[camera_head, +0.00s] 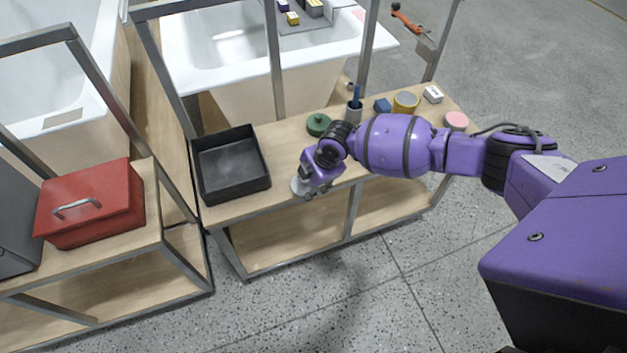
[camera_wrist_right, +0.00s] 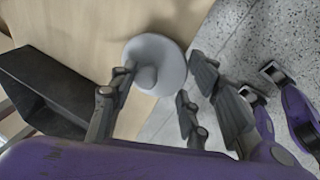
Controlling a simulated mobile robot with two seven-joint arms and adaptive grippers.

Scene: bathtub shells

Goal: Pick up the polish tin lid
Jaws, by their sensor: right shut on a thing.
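The polish tin lid (camera_head: 299,186) is a pale grey round disc at the front edge of the wooden bench, partly hidden by my right gripper (camera_head: 312,190). In the right wrist view the lid (camera_wrist_right: 170,58) shows its broad face and a rounded knob. My right gripper (camera_wrist_right: 165,95) is shut on the lid, with a finger on either side in that view. I cannot tell whether the lid still touches the bench top.
A black tray (camera_head: 232,183) stands left of the lid on the bench (camera_head: 285,140). A green round lidded item (camera_head: 318,124), a grey cup (camera_head: 354,112) and a yellow-rimmed tin (camera_head: 405,102) stand behind. A red toolbox (camera_head: 90,205) sits on the left bench. Metal uprights rise from the benches.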

